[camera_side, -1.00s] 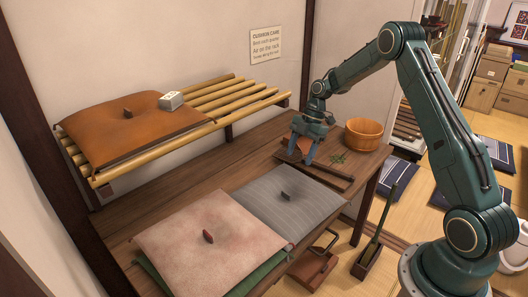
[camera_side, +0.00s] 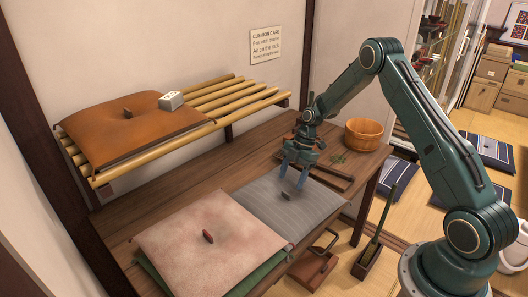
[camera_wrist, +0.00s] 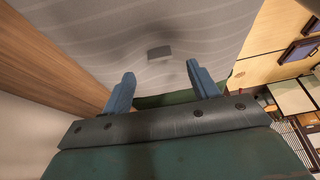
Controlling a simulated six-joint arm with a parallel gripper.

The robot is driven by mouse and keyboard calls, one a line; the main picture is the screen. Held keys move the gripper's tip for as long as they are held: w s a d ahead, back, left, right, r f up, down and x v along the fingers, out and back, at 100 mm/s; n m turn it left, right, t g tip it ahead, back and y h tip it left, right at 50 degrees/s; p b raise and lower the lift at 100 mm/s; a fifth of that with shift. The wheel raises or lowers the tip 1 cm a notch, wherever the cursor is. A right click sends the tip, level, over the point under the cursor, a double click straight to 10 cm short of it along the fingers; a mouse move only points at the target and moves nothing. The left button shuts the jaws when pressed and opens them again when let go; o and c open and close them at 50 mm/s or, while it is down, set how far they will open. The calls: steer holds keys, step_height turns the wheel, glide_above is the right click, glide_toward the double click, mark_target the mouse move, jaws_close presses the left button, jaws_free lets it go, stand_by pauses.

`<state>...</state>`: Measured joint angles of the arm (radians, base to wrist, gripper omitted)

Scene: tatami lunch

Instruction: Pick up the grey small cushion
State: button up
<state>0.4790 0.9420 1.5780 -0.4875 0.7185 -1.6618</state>
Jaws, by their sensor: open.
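The grey small cushion (camera_side: 310,204) lies flat on the wooden table, right of the pale pink cushion. It has thin stripes and a dark tab (camera_side: 287,196) at its middle. My gripper (camera_side: 293,187) is open and empty, above the cushion close to the tab, fingers pointing down. In the wrist view the grey cushion (camera_wrist: 110,40) fills the upper middle. The tab (camera_wrist: 159,52) shows just beyond the gap between my two blue fingers (camera_wrist: 160,88). I cannot tell the exact height of the fingertips over the cloth.
A pink cushion (camera_side: 175,245) lies on a green one (camera_side: 262,272) at the left. An orange cushion (camera_side: 110,138) and a small pale block (camera_side: 171,100) are on the slatted rack (camera_side: 245,98). A wooden tub (camera_side: 363,134) and a dark tray (camera_side: 335,177) stand behind the grey cushion.

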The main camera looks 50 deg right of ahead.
mark_target(286, 193)
steer(key=shift+x, duration=2.6)
steer(key=c, duration=1.3)
